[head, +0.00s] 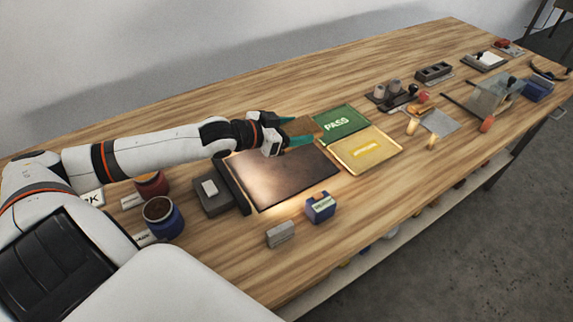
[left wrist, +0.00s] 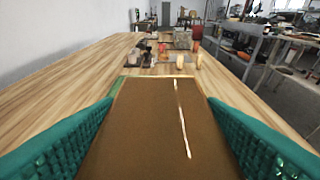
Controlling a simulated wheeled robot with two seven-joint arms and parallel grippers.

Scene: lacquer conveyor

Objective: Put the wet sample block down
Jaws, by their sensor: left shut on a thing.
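My left gripper (head: 300,134) with teal fingers is shut on a brown sample block (left wrist: 150,140). In the left wrist view the block fills the space between the fingers, and a pale thin streak runs along its face. The gripper is above the far right part of a dark panel (head: 270,185), beside the left edge of the green PASS mat (head: 349,113). A yellow mat (head: 380,162) lies in front of the green one. My right gripper is not in view.
A blue box (head: 320,210) and a grey block (head: 280,235) stand in front of the panel. Red and blue pots (head: 162,222) stand at the left. Small tools and cups (head: 395,87) are beyond the mats. The back of the wooden table (head: 240,95) is clear.

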